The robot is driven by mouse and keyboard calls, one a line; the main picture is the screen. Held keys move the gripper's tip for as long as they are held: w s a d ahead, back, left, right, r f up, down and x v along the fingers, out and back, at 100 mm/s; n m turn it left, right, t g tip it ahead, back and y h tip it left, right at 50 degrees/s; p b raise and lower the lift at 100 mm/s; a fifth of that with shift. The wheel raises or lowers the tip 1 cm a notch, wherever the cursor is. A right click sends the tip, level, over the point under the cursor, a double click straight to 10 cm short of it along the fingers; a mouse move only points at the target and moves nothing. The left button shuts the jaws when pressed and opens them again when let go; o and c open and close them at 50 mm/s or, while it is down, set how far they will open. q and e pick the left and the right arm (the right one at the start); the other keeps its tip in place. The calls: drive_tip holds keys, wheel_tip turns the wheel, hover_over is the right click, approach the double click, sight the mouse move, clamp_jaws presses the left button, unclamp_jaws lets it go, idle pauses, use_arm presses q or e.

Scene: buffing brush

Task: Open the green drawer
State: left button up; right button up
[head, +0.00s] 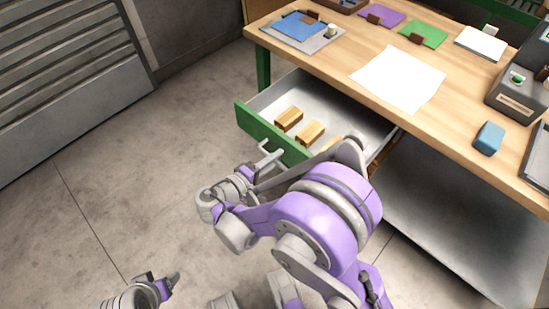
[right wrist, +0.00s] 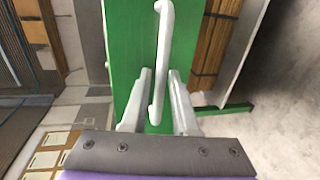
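The green drawer (head: 262,133) is pulled out from under the wooden table. Its green front and grey inside show, with several wooden blocks (head: 311,132) in it. A light grey bar handle (head: 268,151) sits on its front. In the right wrist view the handle (right wrist: 160,55) runs upright across the green front (right wrist: 132,60). My right gripper (head: 259,169) is at the handle. Its fingers (right wrist: 158,100) stand apart on either side of the handle's lower part, with gaps visible. My left gripper (head: 160,280) is low at the bottom left, away from the drawer, fingers apart and empty.
The wooden table (head: 340,52) holds a white sheet (head: 398,78), a blue block (head: 489,138), a grey device (head: 518,92) and coloured mats. A grey lower shelf (head: 450,215) lies under it. The floor left of the drawer is clear, up to a slatted grey shutter (head: 70,70).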

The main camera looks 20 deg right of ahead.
drive_tip(key=p+v, duration=0.1)
drive_tip(key=v, duration=0.9)
drive_tip(key=shift+s+a+p, duration=0.2)
drive_tip(key=shift+a+p, duration=0.1)
drive_tip(key=shift+a, duration=0.05)
